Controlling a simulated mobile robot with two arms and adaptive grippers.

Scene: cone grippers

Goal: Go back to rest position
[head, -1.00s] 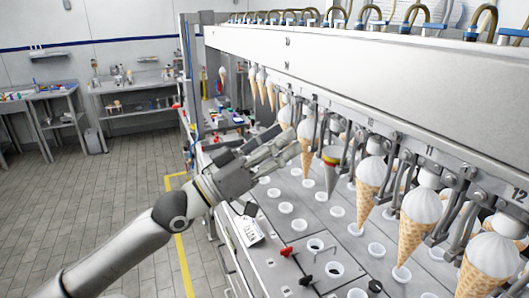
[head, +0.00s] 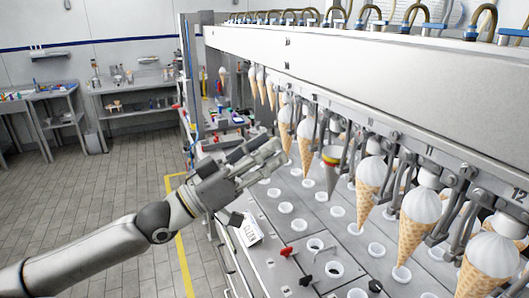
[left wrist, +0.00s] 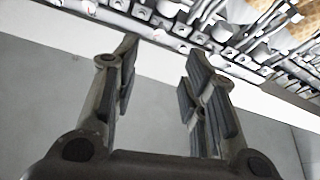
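My left gripper (head: 262,158) is in front of the ice cream machine (head: 330,60), over the left edge of its grey deck. It also shows in the left wrist view (left wrist: 158,75), where its two fingers stand well apart with nothing between them. It is open and empty. Ice cream cones (head: 368,188) with white tops hang in a row under the machine's clamps. One grey cone with a red and yellow band (head: 331,168) hangs among them, to the right of my fingers. My right gripper is not in the head view.
The machine's deck (head: 310,225) has several white cups (head: 285,207), and red (head: 286,251) and black (head: 305,280) knobs near its front. A white tag (head: 249,232) sits at its left edge. Workbenches (head: 135,100) stand at the back left. The tiled floor (head: 95,200) on the left is free.

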